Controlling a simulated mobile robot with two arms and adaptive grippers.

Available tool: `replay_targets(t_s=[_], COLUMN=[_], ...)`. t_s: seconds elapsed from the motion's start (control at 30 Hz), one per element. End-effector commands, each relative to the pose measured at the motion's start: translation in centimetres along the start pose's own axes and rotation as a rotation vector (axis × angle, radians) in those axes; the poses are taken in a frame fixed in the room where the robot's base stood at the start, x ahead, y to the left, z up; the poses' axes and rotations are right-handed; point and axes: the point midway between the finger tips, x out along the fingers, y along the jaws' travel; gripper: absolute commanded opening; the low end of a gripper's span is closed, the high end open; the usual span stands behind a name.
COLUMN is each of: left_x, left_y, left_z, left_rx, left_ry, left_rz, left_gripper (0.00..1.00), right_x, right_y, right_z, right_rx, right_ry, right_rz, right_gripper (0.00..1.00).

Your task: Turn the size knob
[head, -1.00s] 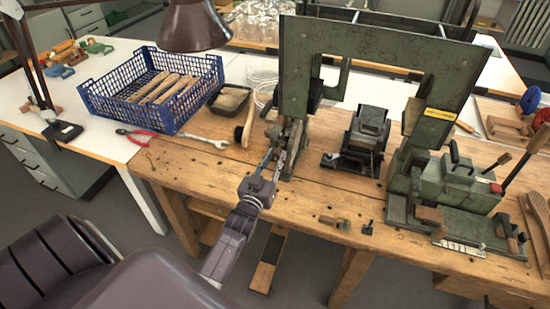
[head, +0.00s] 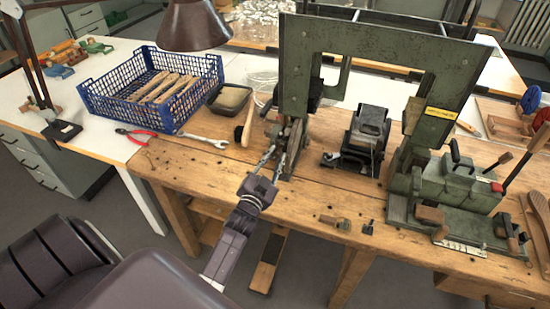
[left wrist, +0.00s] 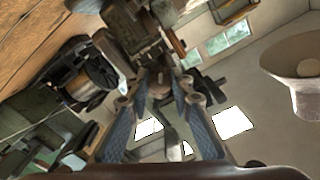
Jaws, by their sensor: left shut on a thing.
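The green tufting machine (head: 300,100) stands on the wooden bench, its left column in front of my left gripper (head: 273,156). The gripper reaches up from the lower middle, with its fingers at the lower front of that column. In the left wrist view the two fingers (left wrist: 156,98) close from both sides on a small dark round part, which I take for the size knob (left wrist: 158,82). Its markings are too small to read. In the head view the fingers and the machine's parts largely hide the knob. My right gripper is not in view.
A blue crate (head: 88,100) with wooden pieces stands at the left. Red-handled pliers (head: 135,133), a wrench (head: 205,141) and a dark tray (head: 213,103) lie near it. A dark block-shaped device (head: 352,157) stands right of the gripper. The bench front is mostly clear.

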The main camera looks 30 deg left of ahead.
Motion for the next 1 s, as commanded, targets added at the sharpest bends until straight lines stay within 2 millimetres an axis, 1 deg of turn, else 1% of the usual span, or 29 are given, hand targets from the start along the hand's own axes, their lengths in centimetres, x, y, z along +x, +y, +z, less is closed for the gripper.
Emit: replay_targets(t_s=[0.1, 0.33, 0.87, 0.9, 1.0], left_x=[-0.03, -0.03, -0.04, -0.03, -0.03], left_y=[0.04, 0.03, 0.04, 0.04, 0.04], left_z=[0.09, 0.05, 0.03, 0.03, 0.03], left_rx=[0.064, 0.144, 0.172, 0.172, 0.171], left_ry=[-0.001, -0.001, -0.001, 0.000, 0.000], left_rz=[0.000, 0.000, 0.001, 0.001, 0.001], left_gripper=[0.00, 0.00, 0.00, 0.23, 0.34], right_x=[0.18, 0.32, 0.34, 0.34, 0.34], right_y=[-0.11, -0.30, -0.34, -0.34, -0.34], right_z=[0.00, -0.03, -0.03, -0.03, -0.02], right_rx=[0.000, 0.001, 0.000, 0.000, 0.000], right_ry=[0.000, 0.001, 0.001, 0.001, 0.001], right_rz=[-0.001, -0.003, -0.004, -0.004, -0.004], right_gripper=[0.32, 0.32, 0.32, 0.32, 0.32])
